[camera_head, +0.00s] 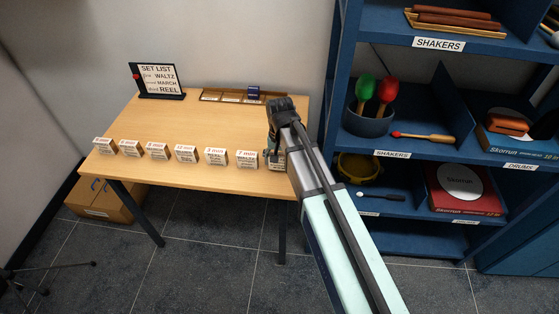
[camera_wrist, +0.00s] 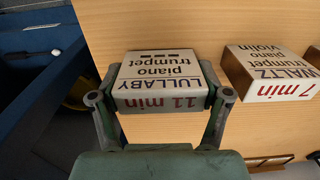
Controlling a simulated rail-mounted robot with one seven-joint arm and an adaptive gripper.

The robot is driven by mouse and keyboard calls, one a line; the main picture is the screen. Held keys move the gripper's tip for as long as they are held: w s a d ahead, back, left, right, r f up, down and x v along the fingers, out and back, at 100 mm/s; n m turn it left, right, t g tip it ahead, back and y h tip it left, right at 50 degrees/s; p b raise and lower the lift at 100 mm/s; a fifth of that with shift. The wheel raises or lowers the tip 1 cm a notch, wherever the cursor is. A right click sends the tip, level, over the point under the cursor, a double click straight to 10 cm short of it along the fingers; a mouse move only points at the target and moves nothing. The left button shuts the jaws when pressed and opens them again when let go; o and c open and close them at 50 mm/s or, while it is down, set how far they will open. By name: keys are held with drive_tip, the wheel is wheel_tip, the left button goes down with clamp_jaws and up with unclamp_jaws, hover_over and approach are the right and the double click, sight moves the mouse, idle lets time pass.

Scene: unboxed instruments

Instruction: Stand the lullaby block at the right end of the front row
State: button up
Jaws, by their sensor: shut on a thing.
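The lullaby block (camera_wrist: 160,80), white-faced with "LULLABY piano trumpet" and "11 min" in print, is between the two fingers of my gripper (camera_wrist: 160,105). In the head view my gripper (camera_head: 274,155) is at the right end of the front row, and the block is largely hidden by the arm. The closest row block is the waltz block (camera_head: 246,159), marked "7 min". It also shows in the wrist view (camera_wrist: 270,75), apart from the lullaby block. The front row continues left with several blocks, such as the "5 min" block (camera_head: 104,146) at the far left end.
The row stands near the front edge of the wooden table (camera_head: 200,120). A set list sign (camera_head: 159,80) is at the back left. A wooden tray (camera_head: 225,96) with a dark blue block (camera_head: 253,92) is at the back. Blue shelves (camera_head: 333,90) stand close on the right.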

sight(280, 155)
drive_tip(key=shift+f, duration=0.3)
drive_tip(key=shift+f, duration=0.15)
drive_tip(key=o, duration=1.1)
drive_tip(key=shift+o, duration=0.2)
wheel_tip(280, 155, up, 12)
drive_tip(key=shift+r+b, duration=0.2)
drive_tip(key=shift+b, duration=0.7)
drive_tip(key=shift+f, duration=0.1)
